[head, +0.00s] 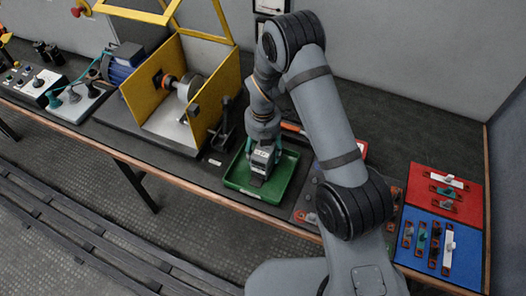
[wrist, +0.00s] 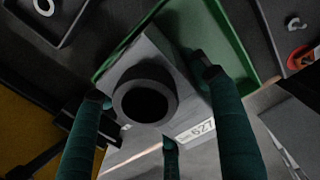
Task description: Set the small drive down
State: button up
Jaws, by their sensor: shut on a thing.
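My gripper (head: 263,142) is above the green tray, pointing down. Its dark green fingers (wrist: 158,100) are closed around the small drive (head: 261,161). The drive is a light grey block with a dark end in the head view. In the wrist view the drive (wrist: 185,110) shows a pale face, a dark round hub with a hole, and a label reading 627. The green tray (head: 278,185) has low walls, and its rim also shows in the wrist view (wrist: 235,32). I cannot tell whether the drive touches the tray floor.
A yellow guarded machine (head: 215,95) stands left of the tray, with a dark upright clamp (head: 224,128) between. A blue motor (head: 122,65) is further left. Red (head: 450,170) and blue (head: 425,262) panels with small parts lie right. The bench's front edge runs close to the tray.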

jog(key=o, duration=1.7)
notch_tip(320, 180, up, 12)
jog(key=shift+r+p, duration=0.15)
jog(key=shift+p, duration=0.15)
